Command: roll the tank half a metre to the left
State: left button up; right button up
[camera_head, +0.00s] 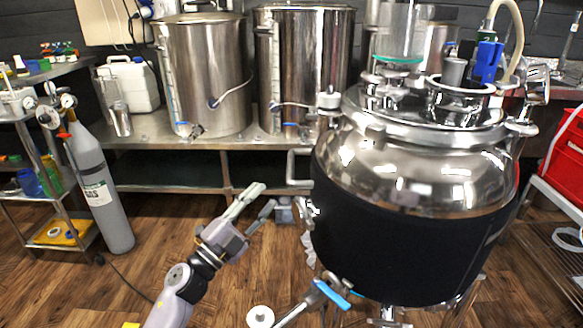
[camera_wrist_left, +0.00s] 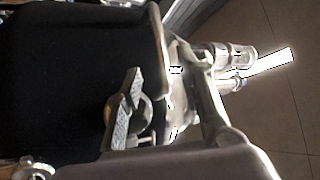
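The tank (camera_head: 415,160) is a large steel vessel with a domed, shiny top and a black jacket, standing on legs at the right of the head view. A steel bar handle (camera_head: 292,168) sticks out from its left side. My left gripper (camera_head: 268,195) is left of the tank and below the handle. Its two fingers are apart, with nothing between them, and it appears clear of the handle. The black jacket (camera_wrist_left: 60,80) fills the left of the left wrist view, with steel fittings beside it. My right gripper is not in view.
A steel bench (camera_head: 140,142) with two big kettles (camera_head: 205,75) runs along the back. A grey gas cylinder (camera_head: 97,185) and a shelf rack (camera_head: 40,190) stand at the left. A red crate (camera_head: 566,160) is at the right. Wooden floor (camera_head: 170,235) between the cylinder and tank looks mostly clear.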

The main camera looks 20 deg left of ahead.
aim_at(291, 167)
pick_arm(q)
jog(key=x, duration=1)
jog(key=shift+w+d+r, duration=0.2)
jog(key=shift+w, duration=0.3)
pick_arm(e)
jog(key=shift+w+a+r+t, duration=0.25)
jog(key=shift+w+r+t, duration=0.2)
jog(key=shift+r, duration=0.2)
pick_arm(q)
jog(key=shift+c, duration=0.4)
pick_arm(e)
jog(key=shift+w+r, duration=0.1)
pick_arm(q)
jog(key=c, duration=0.5)
grip_shut()
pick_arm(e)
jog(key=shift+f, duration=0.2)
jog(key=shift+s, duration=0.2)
